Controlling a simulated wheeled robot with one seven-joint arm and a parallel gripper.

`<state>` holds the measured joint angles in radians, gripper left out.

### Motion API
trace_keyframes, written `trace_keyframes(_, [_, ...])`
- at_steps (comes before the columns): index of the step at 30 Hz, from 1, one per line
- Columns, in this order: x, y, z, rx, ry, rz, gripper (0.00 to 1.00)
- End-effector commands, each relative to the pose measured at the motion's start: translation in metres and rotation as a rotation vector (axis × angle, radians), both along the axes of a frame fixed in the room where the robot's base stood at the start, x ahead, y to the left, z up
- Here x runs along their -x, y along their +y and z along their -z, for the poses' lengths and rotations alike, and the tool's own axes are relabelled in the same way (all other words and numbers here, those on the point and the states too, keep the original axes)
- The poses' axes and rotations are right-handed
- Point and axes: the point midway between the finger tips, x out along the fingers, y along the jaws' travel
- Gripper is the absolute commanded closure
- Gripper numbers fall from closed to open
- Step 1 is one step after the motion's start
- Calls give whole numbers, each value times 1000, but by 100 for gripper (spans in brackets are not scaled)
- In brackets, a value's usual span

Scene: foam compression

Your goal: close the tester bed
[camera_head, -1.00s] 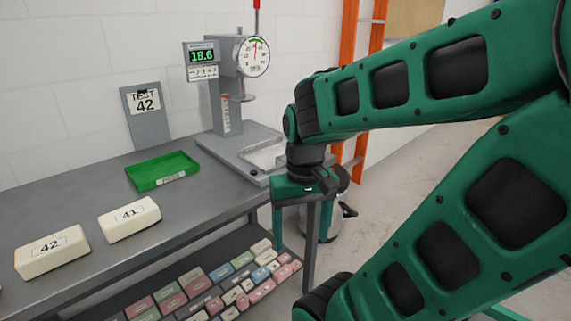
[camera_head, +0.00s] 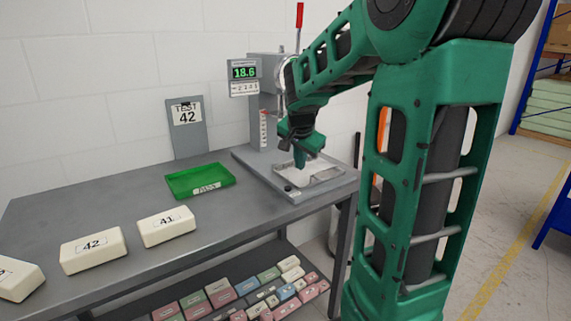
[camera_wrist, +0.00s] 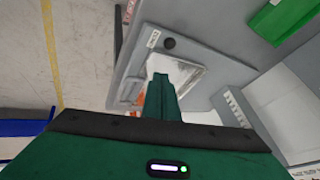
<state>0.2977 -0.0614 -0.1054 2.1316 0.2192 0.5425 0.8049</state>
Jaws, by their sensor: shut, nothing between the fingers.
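The tester (camera_head: 262,105) stands at the back right of the bench, its green display reading 18.6. Its bed (camera_head: 322,175) is the pale, framed plate low on the base, near the bench's right end. I cannot tell how far the bed is drawn out. My gripper (camera_head: 301,165) is shut and empty, pointing down over the bed and hiding part of it. In the wrist view, my gripper (camera_wrist: 160,78) overlaps the bed (camera_wrist: 187,73), with a dark round knob (camera_wrist: 169,43) close by. Contact with the bed cannot be made out.
A green tray (camera_head: 185,193) labelled PASS lies left of the tester. A TEST 42 board (camera_head: 188,140) leans on the wall. Foam blocks 41 (camera_head: 167,226) and 42 (camera_head: 93,250) lie near the front edge. Coloured blocks (camera_head: 245,285) fill the lower shelf.

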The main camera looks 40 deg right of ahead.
Motion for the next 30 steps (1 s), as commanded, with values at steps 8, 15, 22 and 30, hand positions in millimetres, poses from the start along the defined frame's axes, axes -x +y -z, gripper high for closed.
trace_keyframes(8, [-59, -26, -10, 1, -148, 133, 100])
trace_keyframes(15, [-70, -36, 10, 0, -149, 138, 100])
trace_keyframes(22, [-89, -54, 45, -1, -148, 137, 100])
trace_keyframes(30, [-118, -68, 70, 1, -151, 134, 100])
